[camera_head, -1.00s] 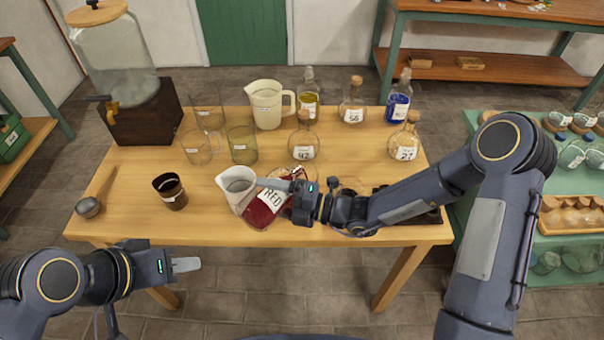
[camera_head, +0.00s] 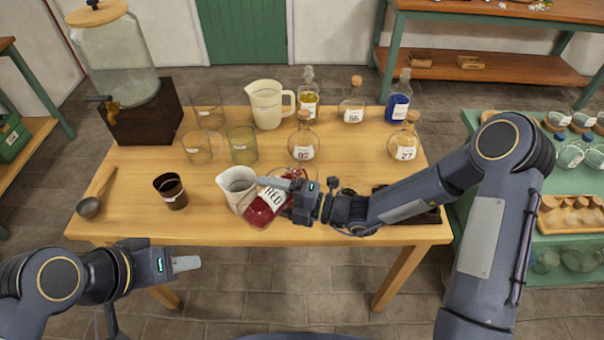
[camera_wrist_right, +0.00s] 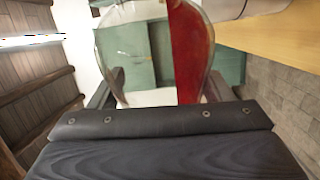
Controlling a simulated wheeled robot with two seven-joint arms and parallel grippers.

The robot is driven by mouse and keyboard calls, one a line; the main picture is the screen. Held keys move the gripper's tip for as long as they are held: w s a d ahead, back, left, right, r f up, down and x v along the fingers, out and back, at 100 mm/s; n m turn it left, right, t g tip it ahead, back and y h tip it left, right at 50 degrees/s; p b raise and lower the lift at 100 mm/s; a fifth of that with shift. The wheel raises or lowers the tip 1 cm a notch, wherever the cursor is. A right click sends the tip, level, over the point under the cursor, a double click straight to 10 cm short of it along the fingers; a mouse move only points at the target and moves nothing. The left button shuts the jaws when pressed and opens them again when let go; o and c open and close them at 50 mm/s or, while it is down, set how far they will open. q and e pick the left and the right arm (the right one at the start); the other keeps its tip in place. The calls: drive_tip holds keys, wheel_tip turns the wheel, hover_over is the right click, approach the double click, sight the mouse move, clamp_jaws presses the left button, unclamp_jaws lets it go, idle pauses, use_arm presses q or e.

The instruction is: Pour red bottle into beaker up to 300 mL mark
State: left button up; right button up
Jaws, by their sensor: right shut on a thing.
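The red bottle (camera_head: 262,211) is a glass flask of red liquid with a "RED" label. My right gripper (camera_head: 290,190) is shut on it and holds it tilted, its neck end towards the beaker. In the right wrist view the bottle's glass with red liquid (camera_wrist_right: 188,50) fills the space ahead of the gripper (camera_wrist_right: 160,95). The white beaker (camera_head: 237,187) stands upright on the table just left of the bottle. Its liquid level and marks cannot be read. My left gripper (camera_head: 186,264) hangs empty in front of the table's left side; its finger opening is unclear.
The wooden table (camera_head: 130,215) also holds a dark cup (camera_head: 171,191), a ladle (camera_head: 90,206), empty glasses (camera_head: 242,145), a cream pitcher (camera_head: 266,105) and several corked flasks (camera_head: 304,142) behind. A large dispenser (camera_head: 118,60) stands at the back left.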

drive_tip(key=shift+r, duration=0.25)
idle(1.1)
drive_tip(key=shift+f, duration=0.1)
